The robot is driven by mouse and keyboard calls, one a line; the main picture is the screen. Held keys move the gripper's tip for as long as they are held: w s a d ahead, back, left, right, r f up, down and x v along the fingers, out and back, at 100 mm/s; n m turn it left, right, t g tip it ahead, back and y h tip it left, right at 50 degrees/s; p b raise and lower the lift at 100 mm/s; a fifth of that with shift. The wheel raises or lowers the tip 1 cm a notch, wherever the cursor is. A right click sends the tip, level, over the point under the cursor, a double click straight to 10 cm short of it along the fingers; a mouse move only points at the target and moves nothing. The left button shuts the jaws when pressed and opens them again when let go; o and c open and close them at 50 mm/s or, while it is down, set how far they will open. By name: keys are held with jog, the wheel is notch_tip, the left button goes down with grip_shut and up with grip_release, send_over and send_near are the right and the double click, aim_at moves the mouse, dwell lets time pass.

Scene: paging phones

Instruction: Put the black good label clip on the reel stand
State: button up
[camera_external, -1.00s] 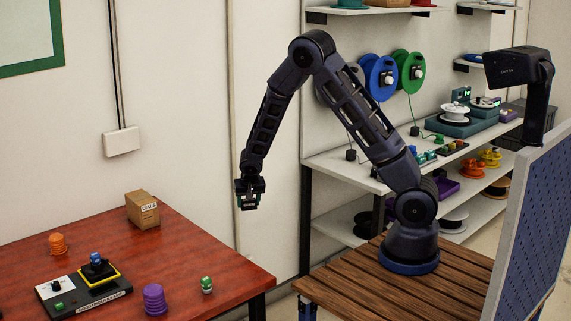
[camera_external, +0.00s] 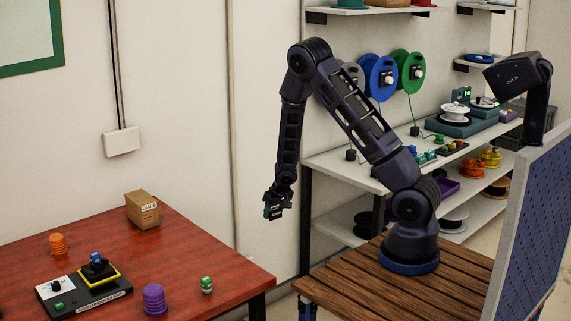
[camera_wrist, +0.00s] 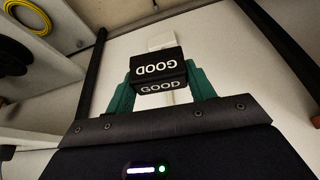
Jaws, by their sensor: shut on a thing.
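My gripper (camera_external: 273,212) is shut on the black label clip (camera_wrist: 158,70), which reads GOOD in white. In the wrist view the clip sits between two green fingertips. In the external view my gripper hangs in the air between the red table and the shelves, and the clip is too small to make out clearly. A teal stand (camera_external: 462,130) with a white reel (camera_external: 455,111) on it is on the upper work shelf at right; I take it as the reel stand. My gripper is well to the left of it and apart from it.
The red table (camera_external: 190,250) holds a cardboard box (camera_external: 142,210), a black base (camera_external: 85,292) with a yellow-edged block, and small orange, purple and green pieces. Coloured reels (camera_external: 380,78) hang on the wall. A blue perforated panel (camera_external: 530,230) stands at right.

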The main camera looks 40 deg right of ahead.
jog(key=w+a+r+m+h, duration=0.1)
jog(key=a+r+m, duration=0.3)
jog(key=a+r, duration=0.45)
notch_tip(320, 180, up, 21)
jog(key=m+g+h, duration=0.3)
jog(key=m, duration=0.8)
send_over(220, 258)
jog(key=a, duration=0.2)
jog(key=shift+s+d, duration=0.2)
jog(key=shift+s, duration=0.05)
jog(key=shift+n, duration=0.3)
notch_tip(220, 258, down, 20)
jog(key=shift+r, duration=0.15)
jog(key=o, duration=1)
